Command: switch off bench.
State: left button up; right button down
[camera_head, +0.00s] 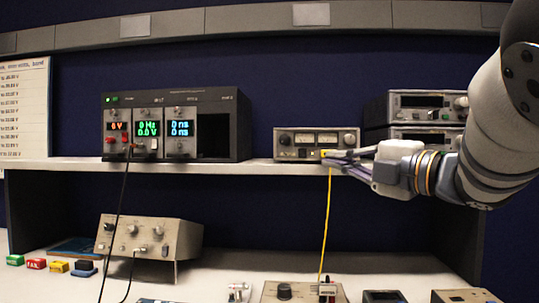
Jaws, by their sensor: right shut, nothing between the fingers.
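A dark modular instrument rack (225,105) stands on the shelf at left. Its displays are lit: orange on the left module (117,140), green on the middle one (148,128), blue on the right one (180,128). A grey instrument with two meters (288,140) stands mid-shelf. Two stacked grey instruments (423,103) stand at right, partly hidden by my arm. My right gripper (326,156) is shut and empty, its fingertips at the lower front of the two-meter instrument. I cannot tell whether they touch it. My left gripper is out of view.
A yellow cable (326,215) hangs from near my right fingertips to the lower bench. A black cable (117,210) hangs from the rack. A beige instrument (150,238) and coloured blocks (58,266) are on the lower bench. The shelf edge (250,166) runs below the instruments.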

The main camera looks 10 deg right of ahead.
aim_at(302, 153)
jog(key=w+a, duration=0.1)
jog(key=w, duration=0.5)
jog(key=w+a, duration=0.1)
jog(key=w, duration=0.3)
jog(key=shift+w+a+r, duration=0.1)
jog(key=shift+a+r, duration=0.25)
jog(key=shift+w+r, duration=0.15)
jog(key=shift+w, duration=0.1)
